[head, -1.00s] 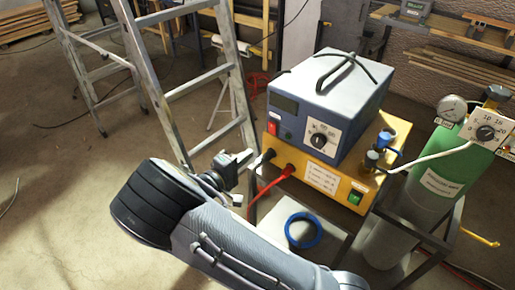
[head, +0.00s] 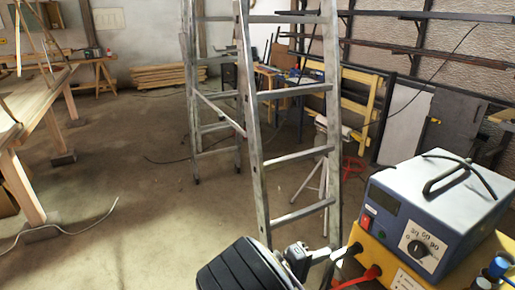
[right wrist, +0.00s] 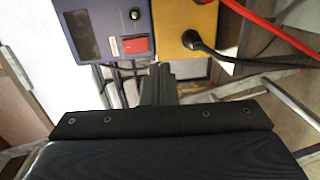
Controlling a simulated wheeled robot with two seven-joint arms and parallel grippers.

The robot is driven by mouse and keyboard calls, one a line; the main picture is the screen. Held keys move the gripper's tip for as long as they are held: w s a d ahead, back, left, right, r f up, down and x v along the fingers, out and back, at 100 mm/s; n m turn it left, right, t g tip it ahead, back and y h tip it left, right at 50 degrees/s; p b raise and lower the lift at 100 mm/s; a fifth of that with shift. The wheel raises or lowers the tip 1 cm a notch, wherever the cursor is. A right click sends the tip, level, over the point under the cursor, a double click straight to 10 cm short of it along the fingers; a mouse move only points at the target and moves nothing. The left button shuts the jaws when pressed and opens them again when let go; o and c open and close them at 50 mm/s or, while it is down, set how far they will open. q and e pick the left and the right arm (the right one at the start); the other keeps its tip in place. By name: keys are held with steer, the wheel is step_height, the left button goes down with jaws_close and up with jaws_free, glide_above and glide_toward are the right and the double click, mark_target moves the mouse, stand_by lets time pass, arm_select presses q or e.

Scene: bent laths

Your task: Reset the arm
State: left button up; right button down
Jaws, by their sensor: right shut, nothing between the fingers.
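My right gripper (head: 328,254) is at the bottom of the head view, beside the plug end of the welding machine. Its fingers are shut with nothing between them. In the right wrist view the closed fingers (right wrist: 158,84) point toward the blue front panel (right wrist: 95,32) and the yellow unit (right wrist: 186,28). I cannot tell whether they touch anything. The blue and grey welding machine (head: 436,215) sits on the yellow unit (head: 368,262), with a black plug and a red plug in its front. My left gripper is not in view.
A metal stepladder (head: 291,156) stands just behind my right gripper. A wooden workbench (head: 38,120) is at the left, with a cable on the floor before it. Stacked boards (head: 160,75) lie at the back wall. The floor (head: 140,200) between bench and ladder is mostly clear.

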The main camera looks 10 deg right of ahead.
steer(key=s+d+m+g+y+p, duration=0.2)
steer(key=s+d+m+g+y, duration=0.25)
steer(key=s+g+y, duration=0.6)
arm_select(q)
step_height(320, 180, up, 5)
steer(key=p, duration=0.2)
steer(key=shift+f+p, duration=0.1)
steer(key=shift+p, duration=0.2)
arm_select(e)
steer(key=s+a+r+t+y, duration=0.3)
steer(key=s+r+t+y, duration=0.1)
steer(key=s+r+t, duration=0.1)
steer(key=s+a+r+m+t+y, duration=0.1)
steer(key=s+a+r+t+y, duration=0.2)
steer(key=s, duration=0.7)
step_height(320, 180, up, 4)
steer(key=shift+r+t+y, duration=0.2)
steer(key=shift+t+y, duration=0.95)
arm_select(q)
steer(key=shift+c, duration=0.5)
